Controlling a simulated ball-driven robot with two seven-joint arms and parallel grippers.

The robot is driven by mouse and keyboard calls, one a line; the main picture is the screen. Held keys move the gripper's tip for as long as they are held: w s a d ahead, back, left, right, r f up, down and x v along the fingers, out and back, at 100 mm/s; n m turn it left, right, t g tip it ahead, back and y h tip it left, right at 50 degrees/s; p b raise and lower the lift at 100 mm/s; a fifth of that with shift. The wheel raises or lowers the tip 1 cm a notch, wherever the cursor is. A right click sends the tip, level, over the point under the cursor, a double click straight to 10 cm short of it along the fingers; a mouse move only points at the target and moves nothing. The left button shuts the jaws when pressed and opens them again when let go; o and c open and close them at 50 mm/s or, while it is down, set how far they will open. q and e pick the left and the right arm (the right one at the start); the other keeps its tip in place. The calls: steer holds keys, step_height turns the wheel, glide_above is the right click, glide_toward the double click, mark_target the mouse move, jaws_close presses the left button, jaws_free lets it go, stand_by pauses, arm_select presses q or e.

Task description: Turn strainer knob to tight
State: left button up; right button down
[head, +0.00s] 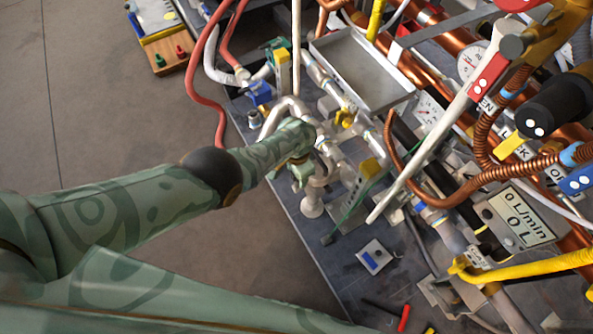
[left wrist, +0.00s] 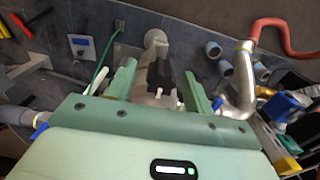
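A dark knob (left wrist: 160,74) with a small white mark shows in the left wrist view, on a pale pipe fitting; I take it to be the strainer knob. My left gripper (left wrist: 158,84) is open, with one green finger on each side of the knob. Gaps show between the knob and both fingers. In the head view my left gripper (head: 303,172) is at the pipework near the panel's left edge, and it hides the knob there. No tight marking can be read. My right gripper is not in view.
Close by are a curved pale pipe (left wrist: 243,80), a blue valve handle (left wrist: 284,106) and a red hose (head: 205,85). A grey tray (head: 362,70), copper pipes and a flow meter (head: 519,215) crowd the right.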

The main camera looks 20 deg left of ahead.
arm_select(q)
steer(key=shift+r, duration=0.25)
step_height(320, 180, up, 16)
steer(key=p, duration=1.1)
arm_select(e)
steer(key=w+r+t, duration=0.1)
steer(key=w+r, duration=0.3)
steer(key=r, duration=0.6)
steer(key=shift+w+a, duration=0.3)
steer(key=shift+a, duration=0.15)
arm_select(q)
steer(key=shift+f, duration=0.15)
